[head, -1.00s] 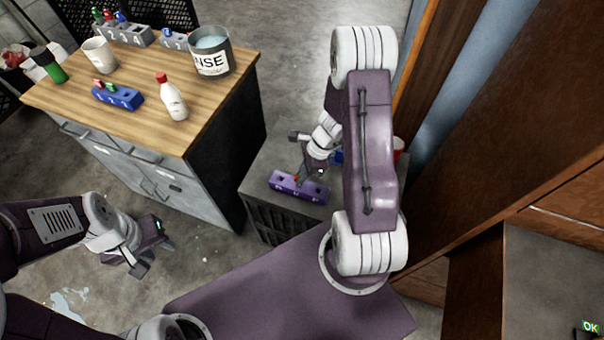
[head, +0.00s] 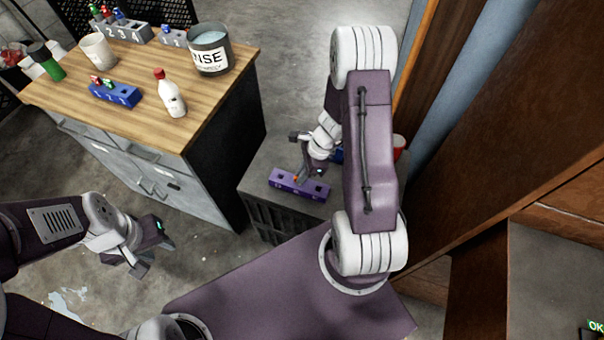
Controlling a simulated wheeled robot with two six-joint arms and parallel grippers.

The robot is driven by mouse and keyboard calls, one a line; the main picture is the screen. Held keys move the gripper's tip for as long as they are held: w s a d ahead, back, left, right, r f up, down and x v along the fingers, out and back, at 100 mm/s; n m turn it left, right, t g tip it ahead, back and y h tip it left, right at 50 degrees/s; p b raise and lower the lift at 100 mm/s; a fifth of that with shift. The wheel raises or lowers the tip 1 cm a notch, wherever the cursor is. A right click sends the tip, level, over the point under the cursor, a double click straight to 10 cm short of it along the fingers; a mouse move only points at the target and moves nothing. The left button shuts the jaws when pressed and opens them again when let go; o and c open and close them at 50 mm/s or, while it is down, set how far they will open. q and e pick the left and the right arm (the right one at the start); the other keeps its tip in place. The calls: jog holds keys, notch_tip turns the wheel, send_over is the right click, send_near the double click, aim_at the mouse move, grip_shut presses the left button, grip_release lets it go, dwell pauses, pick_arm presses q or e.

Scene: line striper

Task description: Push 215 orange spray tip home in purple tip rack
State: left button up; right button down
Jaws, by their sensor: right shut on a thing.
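The purple tip rack (head: 315,191) lies on top of a dark grey crate-like stand in the middle of the head view. A small orange spray tip (head: 296,179) shows at the rack's middle, right under my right gripper (head: 299,170). My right gripper is shut on the orange tip and points down at the rack from above. How deep the tip sits in its hole is too small to tell. My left gripper (head: 154,255) hangs empty over the floor at the left, its fingers apart.
A wooden-topped cabinet (head: 150,65) at the left bears a blue rack (head: 116,94), grey racks, a white bottle (head: 170,95), a mug and a RISE bucket (head: 209,50). A red and a blue item stand partly hidden behind my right arm. Brown wooden panels close off the right side.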

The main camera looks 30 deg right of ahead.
jog(key=shift+f+b, duration=0.4)
jog(key=shift+f, duration=0.1)
jog(key=c, duration=1.1)
grip_release()
jog(key=shift+r, duration=0.1)
jog(key=p+v, duration=0.6)
jog(key=v, duration=0.1)
jog(key=shift+p, duration=0.4)
